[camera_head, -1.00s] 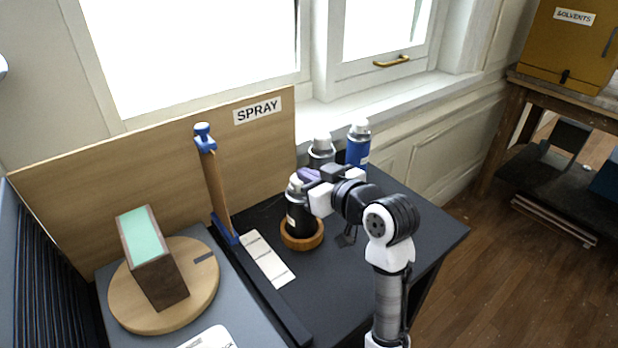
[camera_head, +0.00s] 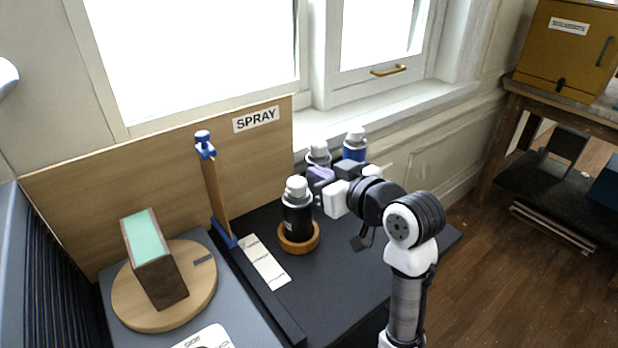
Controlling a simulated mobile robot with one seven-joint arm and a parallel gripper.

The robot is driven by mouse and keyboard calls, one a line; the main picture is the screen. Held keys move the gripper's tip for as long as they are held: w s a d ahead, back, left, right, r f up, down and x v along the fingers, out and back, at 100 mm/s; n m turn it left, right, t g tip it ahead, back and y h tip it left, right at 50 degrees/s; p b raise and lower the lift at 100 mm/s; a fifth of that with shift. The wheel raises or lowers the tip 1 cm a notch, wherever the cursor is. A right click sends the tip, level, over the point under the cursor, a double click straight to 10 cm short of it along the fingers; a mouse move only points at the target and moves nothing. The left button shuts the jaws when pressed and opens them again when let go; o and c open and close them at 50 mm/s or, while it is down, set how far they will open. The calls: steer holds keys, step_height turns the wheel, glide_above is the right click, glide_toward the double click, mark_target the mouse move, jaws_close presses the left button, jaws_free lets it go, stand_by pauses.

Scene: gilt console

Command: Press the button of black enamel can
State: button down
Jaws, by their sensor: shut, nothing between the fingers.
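The black enamel can (camera_head: 297,217) stands upright in a round wooden ring (camera_head: 299,243) on the dark table. Its white and grey top (camera_head: 296,187) is in clear view. My gripper (camera_head: 318,178) is shut and empty. In the picture it is just right of the can's top, in front of the other cans. I cannot tell its exact distance from the black can.
A grey can (camera_head: 319,154) and a blue can (camera_head: 354,145) stand behind my gripper. A wooden post with blue fittings (camera_head: 213,190) stands left of the black can. A SPRAY board (camera_head: 100,175) rises behind. A block (camera_head: 155,260) sits on a round wooden board (camera_head: 203,285).

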steer(key=shift+b+v, duration=0.4)
steer(key=shift+v, duration=1.95)
steer(key=shift+r, duration=0.1)
